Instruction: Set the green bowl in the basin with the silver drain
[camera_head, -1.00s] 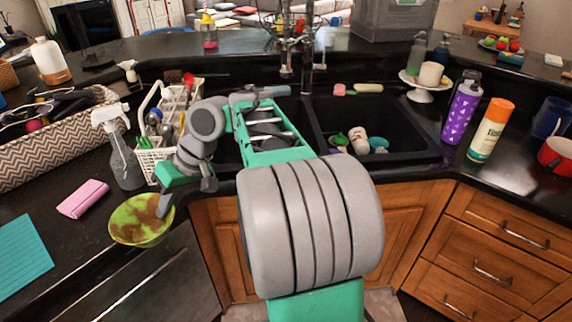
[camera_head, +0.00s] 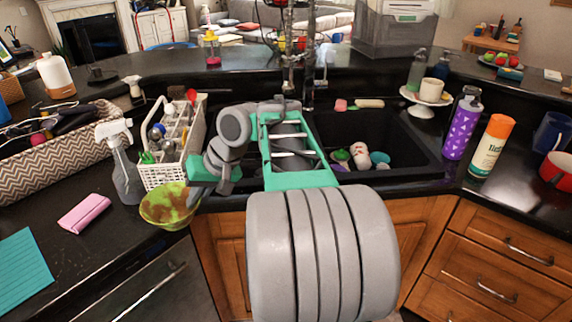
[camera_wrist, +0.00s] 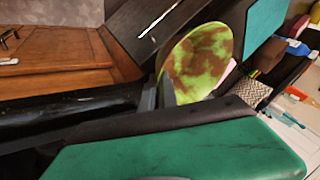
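The green bowl (camera_head: 166,207) with brown patches is beside the counter's front edge, left of the sink. My gripper (camera_head: 194,197) is at its right rim. In the wrist view, the bowl (camera_wrist: 203,62) is tilted, with its rim between the gripper's grey fingers (camera_wrist: 166,92); the gripper is shut on it. The right basin (camera_head: 408,150) holds several cups and small dishes. The left basin is mostly hidden behind my arm. I cannot see a silver drain in either basin.
A white caddy (camera_head: 166,172) and a spray bottle (camera_head: 122,165) stand close behind the bowl. A pink sponge (camera_head: 84,213) lies to its left. A purple bottle (camera_head: 462,125) and an orange-capped bottle (camera_head: 491,147) stand right of the sink. A tall faucet rises behind the basins.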

